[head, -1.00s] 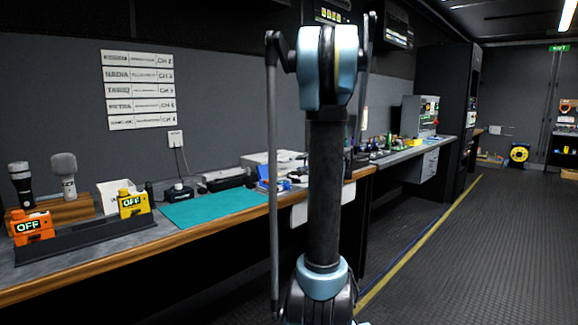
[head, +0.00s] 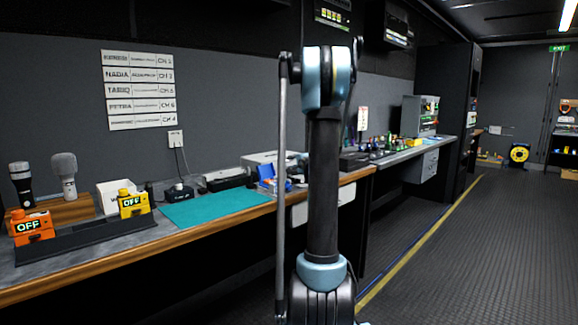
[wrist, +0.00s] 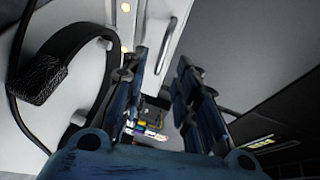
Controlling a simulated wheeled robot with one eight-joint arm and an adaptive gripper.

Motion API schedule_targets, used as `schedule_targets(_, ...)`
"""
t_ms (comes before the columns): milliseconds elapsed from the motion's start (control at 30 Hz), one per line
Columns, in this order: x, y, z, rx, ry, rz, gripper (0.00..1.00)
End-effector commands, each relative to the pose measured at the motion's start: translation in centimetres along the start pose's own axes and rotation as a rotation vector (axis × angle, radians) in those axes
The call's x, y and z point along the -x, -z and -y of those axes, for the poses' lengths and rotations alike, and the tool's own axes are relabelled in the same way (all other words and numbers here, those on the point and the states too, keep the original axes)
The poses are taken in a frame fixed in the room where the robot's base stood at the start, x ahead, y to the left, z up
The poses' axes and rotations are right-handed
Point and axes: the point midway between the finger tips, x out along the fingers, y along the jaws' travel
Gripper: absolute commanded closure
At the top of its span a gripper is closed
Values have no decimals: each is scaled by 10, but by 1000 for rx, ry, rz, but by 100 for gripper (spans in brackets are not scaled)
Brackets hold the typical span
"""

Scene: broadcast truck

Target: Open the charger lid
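I cannot tell for certain which thing is the charger. A long dark box with a greyish top (head: 226,179) lies at the back of the counter, and its lid cannot be made out clearly. Left of it, a small black device (head: 179,192) sits below a wall outlet with a cable. A low black base (head: 88,240) stands along the counter's front edge at left, by an orange "OFF" unit (head: 31,228) and a yellow "OFF" unit (head: 133,204). My gripper (wrist: 162,72) has its blue fingers apart and nothing between them in the wrist view. It is not visible in the head view.
A teal mat (head: 215,208) lies on the counter, with a blue item (head: 268,178) behind its right end. In the wrist view, a black band-shaped object (wrist: 62,70) is close at left. The floor (head: 460,255) is clear at right.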

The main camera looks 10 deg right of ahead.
Motion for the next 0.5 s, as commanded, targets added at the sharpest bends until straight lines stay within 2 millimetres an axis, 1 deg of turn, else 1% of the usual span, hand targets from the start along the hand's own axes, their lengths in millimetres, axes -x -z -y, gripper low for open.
schedule_targets(33,-9,0,0,0,0,1,72)
schedule_targets(200,-32,0,0,1,0,1,72)
schedule_targets(300,-43,0,0,0,0,1,72)
schedule_targets(500,-54,0,0,0,0,0,72)
